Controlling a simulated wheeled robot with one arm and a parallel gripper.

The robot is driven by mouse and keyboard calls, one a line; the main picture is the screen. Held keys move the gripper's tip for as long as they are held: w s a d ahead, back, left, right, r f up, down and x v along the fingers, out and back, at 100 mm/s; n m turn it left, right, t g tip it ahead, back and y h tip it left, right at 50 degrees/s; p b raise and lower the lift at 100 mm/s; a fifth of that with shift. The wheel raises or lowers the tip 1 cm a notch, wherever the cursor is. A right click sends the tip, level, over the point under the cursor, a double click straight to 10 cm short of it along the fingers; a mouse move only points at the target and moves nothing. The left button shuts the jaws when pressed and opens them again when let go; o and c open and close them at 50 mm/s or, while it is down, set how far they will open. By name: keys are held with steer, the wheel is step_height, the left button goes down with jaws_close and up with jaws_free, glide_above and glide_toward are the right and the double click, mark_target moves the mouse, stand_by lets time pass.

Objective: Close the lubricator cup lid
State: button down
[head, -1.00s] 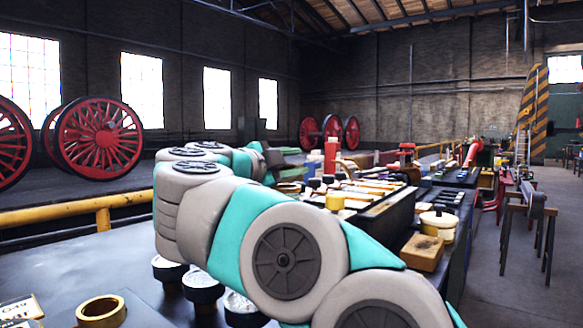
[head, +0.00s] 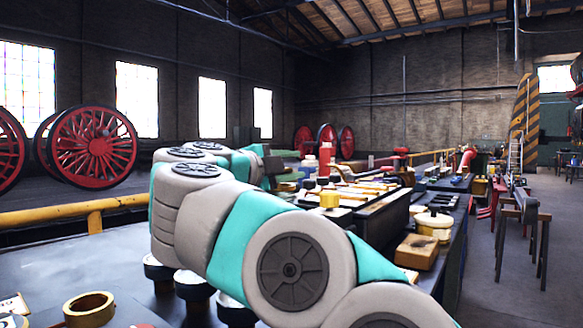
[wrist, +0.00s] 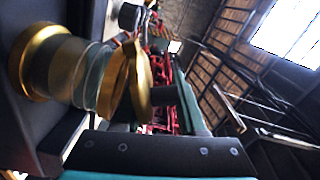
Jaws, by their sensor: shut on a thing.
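The lubricator cup (wrist: 92,75) is in the wrist view at left, with a brass flange at one end, a clear glass-like barrel and a brass rim. Its brass lid (wrist: 139,75) shows as a thin disc close beside the rim, seen nearly edge-on and slightly angled to it. My gripper (wrist: 163,96) shows as a dark finger meeting the lid, and it is shut on the lid. The exact contact is blurred and partly hidden. In the head view my own arm hides the gripper, and I cannot make out the cup there.
A wooden block (head: 416,252) and a cream tin (head: 434,226) stand right of my arm. A yellow rail (head: 40,220) runs behind. The floor aisle at right has free room.

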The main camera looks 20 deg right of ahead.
stand_by(0.9)
steer(key=c, duration=0.6)
jaws_free()
steer(key=shift+c, duration=0.2)
steer(key=shift+r, duration=0.1)
